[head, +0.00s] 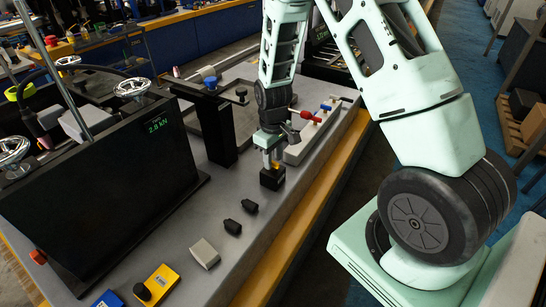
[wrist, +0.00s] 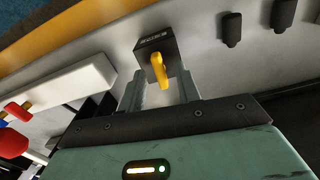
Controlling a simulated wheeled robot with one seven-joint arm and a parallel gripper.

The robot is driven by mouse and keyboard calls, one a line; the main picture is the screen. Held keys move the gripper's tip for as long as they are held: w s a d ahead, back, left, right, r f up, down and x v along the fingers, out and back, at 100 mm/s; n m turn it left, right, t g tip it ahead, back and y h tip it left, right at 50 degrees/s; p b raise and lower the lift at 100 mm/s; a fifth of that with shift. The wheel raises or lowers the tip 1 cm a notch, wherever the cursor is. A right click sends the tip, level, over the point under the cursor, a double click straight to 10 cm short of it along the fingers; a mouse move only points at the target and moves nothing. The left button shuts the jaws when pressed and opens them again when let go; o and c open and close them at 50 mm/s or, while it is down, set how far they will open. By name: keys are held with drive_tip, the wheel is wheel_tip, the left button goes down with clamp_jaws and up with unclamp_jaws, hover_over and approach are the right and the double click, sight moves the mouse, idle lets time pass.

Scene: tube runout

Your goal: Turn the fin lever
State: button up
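The fin lever (wrist: 160,69) is a yellow fin on a black block (wrist: 150,47) with small white markings on one side. In the head view the black block (head: 271,181) stands on the grey bench, with a bit of yellow showing above it. My gripper (wrist: 161,88) is open, its two pale fingers apart on either side of the fin. The fin lies between the finger lines, with a gap visible on both sides. In the head view my gripper (head: 271,158) is directly above the block and partly hides the fin.
A pale manifold (head: 312,135) with red and blue handles stands just beyond my gripper. Black knobs (head: 232,227) lie nearer on the bench, with a grey block (head: 204,253) and a yellow box (head: 157,285). A black post (head: 215,130) and a display panel (head: 110,190) stand to the left.

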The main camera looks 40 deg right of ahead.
drive_tip(key=shift+r+p, duration=2.35)
drive_tip(key=shift+r, duration=0.7)
wheel_tip(320, 180, up, 17)
drive_tip(key=b, duration=0.3)
drive_tip(key=s+a+f+n+b, duration=0.1)
drive_tip(key=s+a, duration=0.4)
drive_tip(key=a, duration=0.4)
drive_tip(key=s+a+n+b, duration=0.15)
drive_tip(key=s+a, duration=0.25)
drive_tip(key=a, duration=0.4)
drive_tip(key=s+a+f+n, duration=0.1)
drive_tip(key=s+a, duration=0.2)
drive_tip(key=s, duration=0.4)
drive_tip(key=s+a+f+n, duration=0.1)
drive_tip(key=s+a, duration=0.3)
drive_tip(key=s, duration=0.4)
drive_tip(key=shift+a+f+y, duration=0.25)
drive_tip(key=shift+f+y, duration=0.05)
drive_tip(key=shift+f, duration=0.3)
